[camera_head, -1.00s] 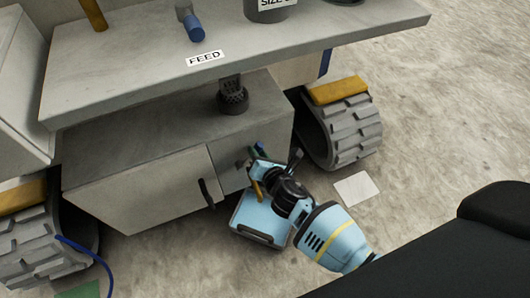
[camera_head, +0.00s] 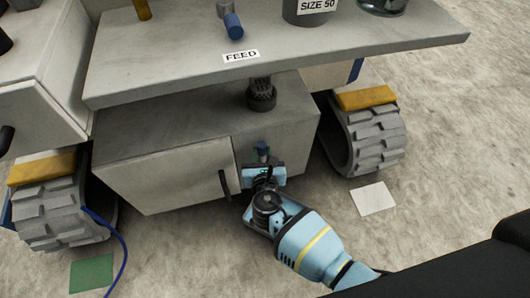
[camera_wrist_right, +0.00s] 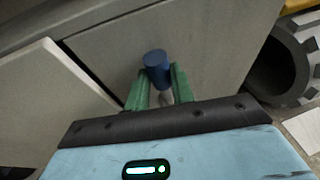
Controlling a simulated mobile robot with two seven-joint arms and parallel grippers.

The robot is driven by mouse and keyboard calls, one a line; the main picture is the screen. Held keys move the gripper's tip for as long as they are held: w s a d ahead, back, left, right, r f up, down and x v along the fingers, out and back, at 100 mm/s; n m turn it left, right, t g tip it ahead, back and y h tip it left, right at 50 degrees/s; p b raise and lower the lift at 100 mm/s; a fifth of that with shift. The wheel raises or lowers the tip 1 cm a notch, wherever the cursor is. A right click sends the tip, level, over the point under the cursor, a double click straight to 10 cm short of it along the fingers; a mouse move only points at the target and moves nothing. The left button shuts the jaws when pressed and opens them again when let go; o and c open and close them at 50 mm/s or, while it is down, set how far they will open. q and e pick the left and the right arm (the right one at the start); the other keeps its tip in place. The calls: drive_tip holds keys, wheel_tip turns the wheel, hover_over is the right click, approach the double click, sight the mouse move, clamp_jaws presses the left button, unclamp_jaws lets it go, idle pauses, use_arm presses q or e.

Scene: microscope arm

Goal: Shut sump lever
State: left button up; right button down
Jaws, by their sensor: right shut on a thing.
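The sump lever shows as a blue-capped handle (camera_head: 262,148) on the right part of the grey cabinet front, below the bench. In the right wrist view its blue end (camera_wrist_right: 157,68) stands up between two green fingers, with a pale metal stem below it. My right gripper (camera_head: 263,159) is at the cabinet front with its fingers closed on the lever from both sides; it also shows in the right wrist view (camera_wrist_right: 159,88). The lever's base and pivot are mostly hidden by the gripper. My left gripper is not in view.
A bench top (camera_head: 280,50) with a FEED label (camera_head: 241,56) overhangs the cabinet. A dark cabinet door handle (camera_head: 224,185) is just left of my gripper. Tracks stand at left (camera_head: 62,215) and right (camera_head: 376,145). The floor in front is mostly clear.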

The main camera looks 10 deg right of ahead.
drive_tip(key=shift+a, duration=0.1)
idle(0.3)
drive_tip(key=c, duration=1.2)
unclamp_jaws()
drive_tip(key=p+v, duration=0.3)
drive_tip(key=v, duration=0.4)
drive_tip(key=shift+s+a, duration=0.1)
drive_tip(key=shift+s, duration=0.3)
